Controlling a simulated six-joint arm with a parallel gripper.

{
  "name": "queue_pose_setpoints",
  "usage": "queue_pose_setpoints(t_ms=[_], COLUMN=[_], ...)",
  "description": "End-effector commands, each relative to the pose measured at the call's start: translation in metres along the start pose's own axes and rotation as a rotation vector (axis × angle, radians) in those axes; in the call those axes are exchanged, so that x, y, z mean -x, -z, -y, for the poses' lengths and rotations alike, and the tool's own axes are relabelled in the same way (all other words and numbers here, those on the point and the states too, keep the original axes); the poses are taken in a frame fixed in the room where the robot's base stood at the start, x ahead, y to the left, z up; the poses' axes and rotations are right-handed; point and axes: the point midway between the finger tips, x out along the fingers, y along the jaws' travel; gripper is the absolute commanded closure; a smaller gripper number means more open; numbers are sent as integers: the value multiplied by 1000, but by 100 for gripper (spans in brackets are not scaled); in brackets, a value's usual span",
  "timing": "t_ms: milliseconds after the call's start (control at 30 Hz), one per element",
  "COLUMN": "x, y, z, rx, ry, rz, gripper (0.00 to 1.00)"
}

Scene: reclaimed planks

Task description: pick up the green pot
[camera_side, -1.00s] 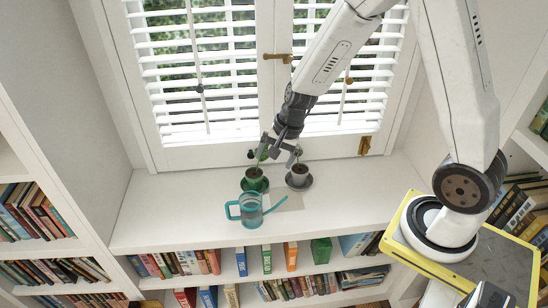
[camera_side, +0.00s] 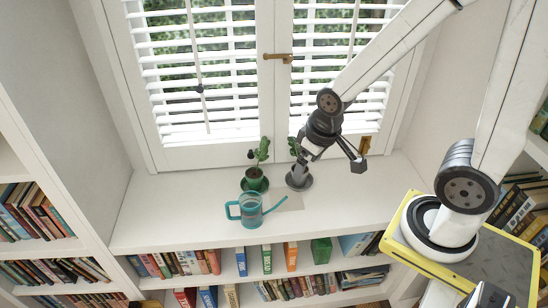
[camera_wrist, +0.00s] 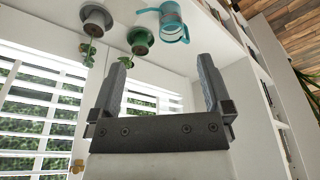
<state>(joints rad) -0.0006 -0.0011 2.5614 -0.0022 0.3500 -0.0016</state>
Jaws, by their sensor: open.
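The green pot (camera_side: 254,180) stands upright on the white sill with a leafy plant in it, on a green saucer. It also shows upside down in the wrist view (camera_wrist: 140,40), above and between the fingers' line, nearer the left finger. My gripper (camera_side: 330,166) is open and empty, up and to the right of the green pot, clear of it. In the side view its left finger overlaps the grey pot (camera_side: 299,180) and partly hides it and its plant. The fingers (camera_wrist: 166,60) show apart in the wrist view.
A teal watering can (camera_side: 250,210) stands just in front of the green pot, its spout pointing right. The grey pot stands close on the right. Window shutters (camera_side: 205,90) rise behind. The sill's left part (camera_side: 170,205) is clear. Bookshelves lie below.

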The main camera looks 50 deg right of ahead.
Motion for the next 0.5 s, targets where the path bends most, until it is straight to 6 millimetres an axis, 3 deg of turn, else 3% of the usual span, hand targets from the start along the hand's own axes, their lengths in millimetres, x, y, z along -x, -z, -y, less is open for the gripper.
queue_pose_setpoints(t_ms=[267,500], x=[-1,-13], y=[3,25], z=[-1,-12], rx=[-3,4], ry=[-2,-32], rz=[-3,-29], gripper=[0,0])
